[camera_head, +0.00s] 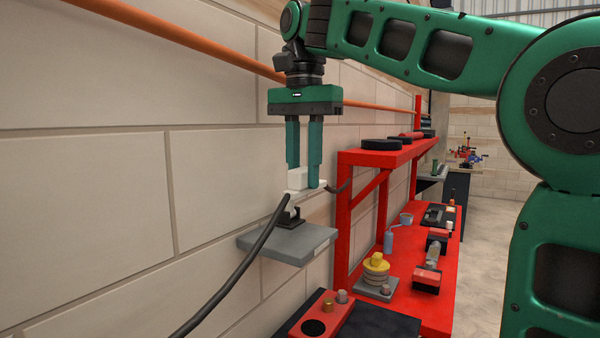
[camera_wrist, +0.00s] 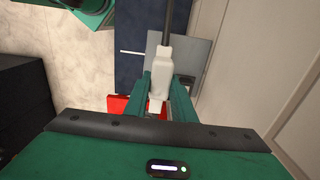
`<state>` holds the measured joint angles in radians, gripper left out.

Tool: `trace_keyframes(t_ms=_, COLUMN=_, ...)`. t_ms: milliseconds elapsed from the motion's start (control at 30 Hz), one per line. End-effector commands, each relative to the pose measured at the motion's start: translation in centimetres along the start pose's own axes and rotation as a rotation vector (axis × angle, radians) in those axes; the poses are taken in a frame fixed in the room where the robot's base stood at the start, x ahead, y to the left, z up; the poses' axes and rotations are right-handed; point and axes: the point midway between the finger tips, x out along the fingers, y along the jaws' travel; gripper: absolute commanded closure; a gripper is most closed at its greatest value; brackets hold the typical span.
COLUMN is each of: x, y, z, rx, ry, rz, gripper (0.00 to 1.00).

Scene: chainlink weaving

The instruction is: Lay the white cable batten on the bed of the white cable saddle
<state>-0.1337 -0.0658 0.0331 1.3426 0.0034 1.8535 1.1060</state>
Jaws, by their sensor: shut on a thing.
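My gripper (camera_head: 303,178) points down, its two fingers closed on a white piece that I take for the white cable batten (camera_head: 298,181). In the wrist view the batten (camera_wrist: 160,72) is a pale, elongated body between the fingers, with a dark cable at its far end. In the head view a black cable (camera_head: 250,258) runs from the batten down to the lower left. Just below the batten, a dark notched stand (camera_head: 291,217) sits on a grey shelf (camera_head: 285,243). I cannot tell whether batten and stand touch. I cannot clearly make out a separate white saddle.
A block wall is close on the left, with an orange pipe (camera_head: 180,35) along it. A red rack (camera_head: 343,220) stands right of the shelf, bearing tools and parts. A red block (camera_head: 322,318) with pegs is at the bottom. Open floor (camera_head: 490,250) lies at right.

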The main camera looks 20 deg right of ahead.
Motion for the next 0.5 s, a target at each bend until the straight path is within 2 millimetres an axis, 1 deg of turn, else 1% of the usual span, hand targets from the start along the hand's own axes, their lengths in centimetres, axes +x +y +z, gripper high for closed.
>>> trace_keyframes(t_ms=167, x=1.0, y=0.1, z=0.0, rx=0.0, ry=-0.001, rz=0.001, gripper=1.0)
trace_keyframes(t_ms=500, x=4.4, y=0.2, z=-0.2, rx=0.005, ry=-0.001, rz=0.001, gripper=1.0)
